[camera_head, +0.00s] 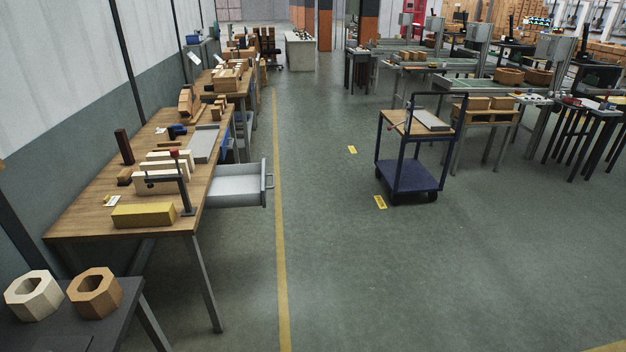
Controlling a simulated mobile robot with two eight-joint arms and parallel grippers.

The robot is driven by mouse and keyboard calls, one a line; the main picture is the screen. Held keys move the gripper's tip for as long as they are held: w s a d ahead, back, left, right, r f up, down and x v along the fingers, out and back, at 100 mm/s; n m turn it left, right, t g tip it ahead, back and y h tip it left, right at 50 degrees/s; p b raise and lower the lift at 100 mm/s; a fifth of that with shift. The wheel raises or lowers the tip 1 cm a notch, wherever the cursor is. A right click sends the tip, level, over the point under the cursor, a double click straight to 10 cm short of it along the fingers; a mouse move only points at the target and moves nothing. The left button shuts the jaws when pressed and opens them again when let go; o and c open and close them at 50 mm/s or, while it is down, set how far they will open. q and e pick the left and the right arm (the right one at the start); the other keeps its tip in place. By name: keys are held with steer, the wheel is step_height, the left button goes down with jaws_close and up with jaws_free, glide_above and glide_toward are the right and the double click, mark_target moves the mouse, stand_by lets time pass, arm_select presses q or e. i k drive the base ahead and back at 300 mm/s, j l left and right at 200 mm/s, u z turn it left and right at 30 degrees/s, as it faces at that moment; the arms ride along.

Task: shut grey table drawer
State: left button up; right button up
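The grey table drawer (237,188) is pulled out from the right side of the wooden-topped workbench (85,218) at the left. It extends into the aisle, and a handle (268,183) shows on its front. The drawer's inside looks empty. Neither of my grippers is in view.
The bench holds a yellow block (143,215), pale blocks and a clamp. A dark table (118,305) with two hexagonal rings stands at the near left. A blue cart (410,176) stands right of the aisle. The floor (330,260) between and in front is clear.

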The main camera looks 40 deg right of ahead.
mark_target(236, 185)
steer(key=l+z, duration=0.2)
steer(key=l, duration=0.35)
steer(key=i+l+z, duration=0.2)
steer(key=l, duration=0.85)
steer(key=i+u, duration=0.15)
steer(key=i, duration=0.45)
steer(key=i+u, duration=0.1)
steer(key=i, duration=0.55)
steer(key=i+u, duration=0.15)
steer(key=i, duration=0.45)
steer(key=i+l+u, duration=0.15)
steer(key=i, duration=0.45)
steer(key=l, duration=0.1)
